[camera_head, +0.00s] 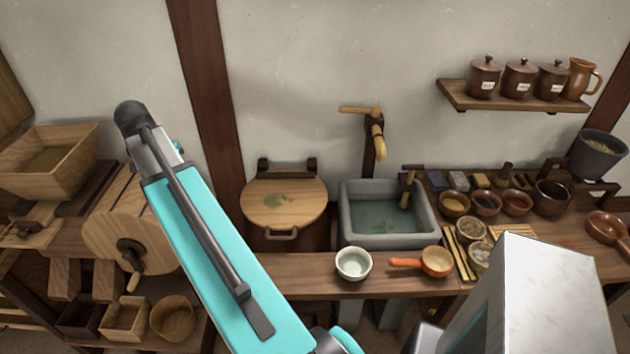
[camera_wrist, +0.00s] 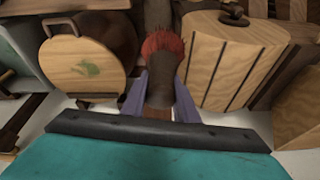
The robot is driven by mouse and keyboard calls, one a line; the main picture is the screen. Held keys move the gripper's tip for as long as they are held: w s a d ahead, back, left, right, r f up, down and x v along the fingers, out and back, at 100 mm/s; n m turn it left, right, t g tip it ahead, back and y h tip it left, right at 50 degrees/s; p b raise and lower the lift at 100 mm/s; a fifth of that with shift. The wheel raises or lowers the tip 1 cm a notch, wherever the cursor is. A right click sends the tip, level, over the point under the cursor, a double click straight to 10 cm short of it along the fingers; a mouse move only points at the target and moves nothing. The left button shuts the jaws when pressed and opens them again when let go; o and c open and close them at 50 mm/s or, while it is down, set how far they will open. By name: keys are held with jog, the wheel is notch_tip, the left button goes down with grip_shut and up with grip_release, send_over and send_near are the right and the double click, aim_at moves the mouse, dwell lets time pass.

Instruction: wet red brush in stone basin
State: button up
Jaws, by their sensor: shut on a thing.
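In the wrist view my gripper (camera_wrist: 158,100) is shut on a brush (camera_wrist: 160,62) with a dark brown handle and red bristles. The bristles point away from the wrist, toward the top of the picture. In the head view the brush and my gripper's fingers are not visible; only my arm shows. The grey stone basin (camera_head: 346,213) stands in the counter at the middle, with greenish water (camera_head: 380,218) in it. Part of it shows at the left edge of the wrist view (camera_wrist: 14,52). The brush is apart from the basin, nearer the wooden mill drum.
A round wooden lid (camera_head: 285,203) lies left of the basin. A tap (camera_head: 376,145) hangs above it. A white bowl (camera_head: 353,264) and an orange-handled ladle (camera_head: 434,262) stand in front. The wooden mill drum (camera_head: 115,235) is at left. Several small bowls crowd the counter at right.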

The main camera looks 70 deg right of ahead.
jog(key=s+d+f+m+g, duration=0.25)
jog(key=s+d+m, duration=0.45)
jog(key=s+d, duration=0.5)
jog(key=s+d+f+m+g, duration=0.1)
jog(key=s+d+f+m, duration=0.3)
jog(key=s+d+m, duration=0.55)
jog(key=s+d+f+m+y, duration=0.1)
jog(key=s+d+m, duration=0.3)
jog(key=s, duration=0.7)
jog(key=s+d+f+m+y, duration=0.1)
jog(key=s+d+f+m, duration=0.1)
jog(key=s, duration=1)
jog(key=s+d+f+m, duration=0.2)
jog(key=s+d+m, duration=0.3)
jog(key=s, duration=0.6)
jog(key=shift+s+d+f+m+g+y+b, duration=0.35)
jog(key=shift+d+y+b, duration=0.1)
jog(key=shift+d, duration=0.65)
jog(key=shift+f, duration=0.2)
jog(key=w+b+x, duration=0.3)
jog(key=b+x, duration=0.4)
jog(key=x, duration=0.6)
jog(key=shift+a+f+b, duration=0.15)
jog(key=shift+f+b, duration=0.15)
jog(key=shift+f, duration=0.3)
